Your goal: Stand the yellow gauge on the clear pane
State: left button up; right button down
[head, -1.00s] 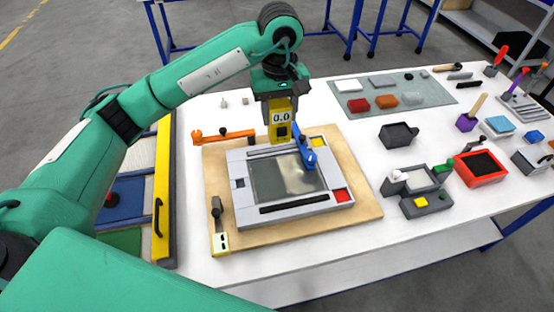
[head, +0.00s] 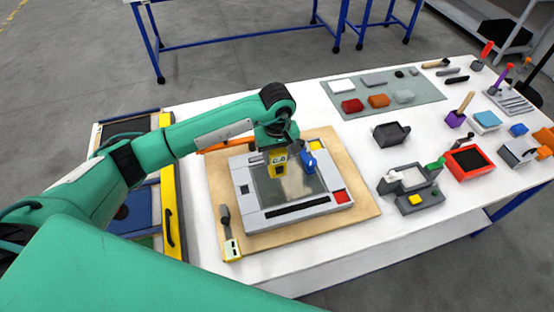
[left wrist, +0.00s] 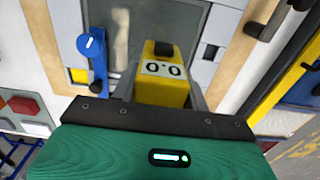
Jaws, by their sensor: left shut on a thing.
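The yellow gauge (head: 279,169), with a "0.0" display, is upright in my left gripper (head: 278,153). In the left wrist view the gauge (left wrist: 163,90) sits between the grey fingers, which are shut on it. The clear pane (head: 288,190) lies in a light grey frame on a wooden board. In the head view the gauge's lower end is over the pane's far left part. I cannot tell whether it touches the pane. The pane also shows in the left wrist view (left wrist: 136,22). My right gripper is not in view.
An orange wrench (head: 222,145) lies behind the board (head: 362,210). Bins and blocks fill the table's right side.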

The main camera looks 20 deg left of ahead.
aim_at(277, 166)
pick_arm(q)
jog(key=shift+f, duration=0.6)
jog(key=shift+f+p, duration=0.3)
jog(key=shift+f, duration=0.05)
notch_tip(277, 166, down, 2)
jog(key=shift+f+p, duration=0.15)
jog(key=shift+p, duration=0.4)
jog(key=shift+f, duration=0.35)
jog(key=shift+f+b, duration=0.2)
jog(key=shift+b, duration=0.1)
jog(key=o, duration=1.2)
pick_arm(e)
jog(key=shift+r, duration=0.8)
